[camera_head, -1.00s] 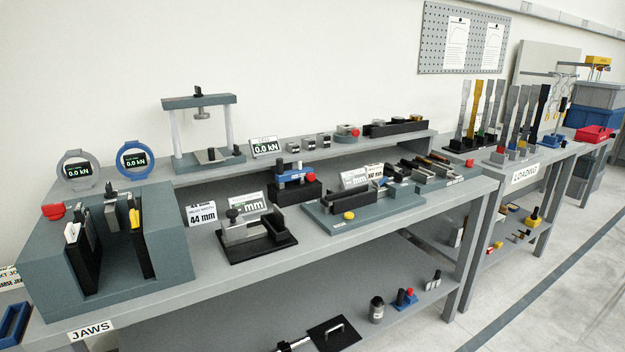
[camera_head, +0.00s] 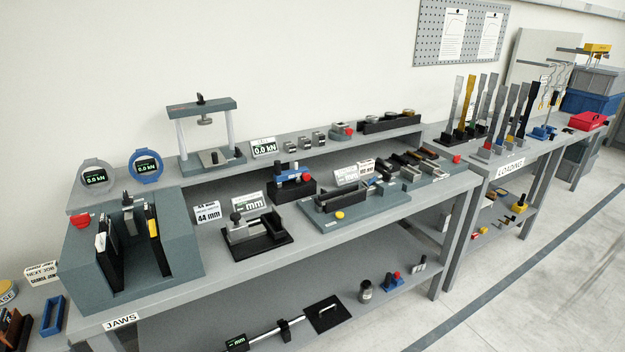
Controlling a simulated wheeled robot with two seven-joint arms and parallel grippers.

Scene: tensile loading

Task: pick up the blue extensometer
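A blue device with grey parts (camera_head: 291,176), which looks like the extensometer, sits on a black block on the long grey bench, near the middle of the picture. A red knob is at its right end. A smaller blue piece with a red top (camera_head: 393,281) stands on the lower shelf, and another blue piece (camera_head: 543,132) is on the far table; I cannot tell exactly what these are. Neither of my grippers is in view.
A grey-green jaws block (camera_head: 180,262) stands at the bench's left end. A black-based fixture (camera_head: 262,243) and a grey-green fixture (camera_head: 322,212) lie near the front edge. A press frame (camera_head: 202,104) stands behind. Floor at right (camera_head: 530,280) is clear.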

